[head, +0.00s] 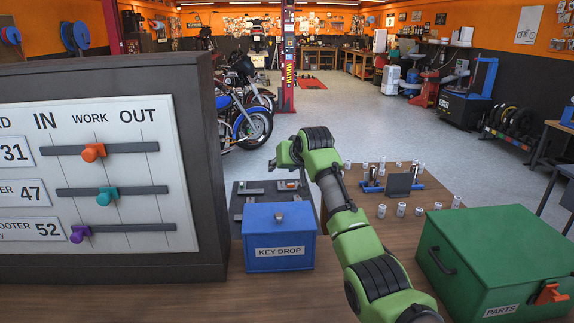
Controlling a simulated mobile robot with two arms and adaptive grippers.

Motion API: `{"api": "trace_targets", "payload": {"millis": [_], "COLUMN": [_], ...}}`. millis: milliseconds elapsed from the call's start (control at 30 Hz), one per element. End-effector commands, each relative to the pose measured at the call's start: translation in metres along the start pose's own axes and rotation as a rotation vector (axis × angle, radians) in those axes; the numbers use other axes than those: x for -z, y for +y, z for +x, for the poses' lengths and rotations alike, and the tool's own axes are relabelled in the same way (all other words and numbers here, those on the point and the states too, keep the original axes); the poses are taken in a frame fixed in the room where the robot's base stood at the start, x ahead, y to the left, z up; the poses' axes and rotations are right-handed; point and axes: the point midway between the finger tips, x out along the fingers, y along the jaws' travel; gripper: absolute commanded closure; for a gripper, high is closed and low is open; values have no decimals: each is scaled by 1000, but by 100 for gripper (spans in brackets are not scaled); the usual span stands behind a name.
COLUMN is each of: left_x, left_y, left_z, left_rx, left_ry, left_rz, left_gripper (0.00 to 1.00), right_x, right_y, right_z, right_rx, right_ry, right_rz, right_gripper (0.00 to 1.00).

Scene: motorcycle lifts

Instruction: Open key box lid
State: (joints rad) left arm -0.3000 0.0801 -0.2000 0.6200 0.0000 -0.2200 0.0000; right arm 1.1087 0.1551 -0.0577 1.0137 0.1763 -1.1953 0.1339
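The blue key box (280,252), labelled KEY DROP, stands on the wooden bench right of the big grey board. My green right arm rises from the lower right, passing right of the box. Its far end (285,156) bends left, beyond and above the box, apart from the lid. My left gripper is not in view.
The grey board (205,190) with coloured sliders walls off the left. A dark tray (246,189) lies behind the box. A green PARTS box (490,255) stands at the right. Several small metal cylinders (401,209) stand around a holder behind my arm.

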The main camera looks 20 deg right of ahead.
Motion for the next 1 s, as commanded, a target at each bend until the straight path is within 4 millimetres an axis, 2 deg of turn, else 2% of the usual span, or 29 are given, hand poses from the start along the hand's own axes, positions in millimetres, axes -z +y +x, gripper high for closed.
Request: {"api": "trace_targets", "payload": {"millis": [200,400,1000], "left_x": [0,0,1], "left_y": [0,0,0], "left_z": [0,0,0], "left_rx": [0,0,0], "left_ry": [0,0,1], "left_rz": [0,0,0], "left_gripper": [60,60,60], "right_x": [-1,-2,-2], "right_y": [0,1,1], "right_z": [-28,-41,-43], "right_rx": [0,0,-1], "right_ry": [-1,-4,-4], "right_rz": [-1,0,0], "right_gripper": [63,63,63]}}
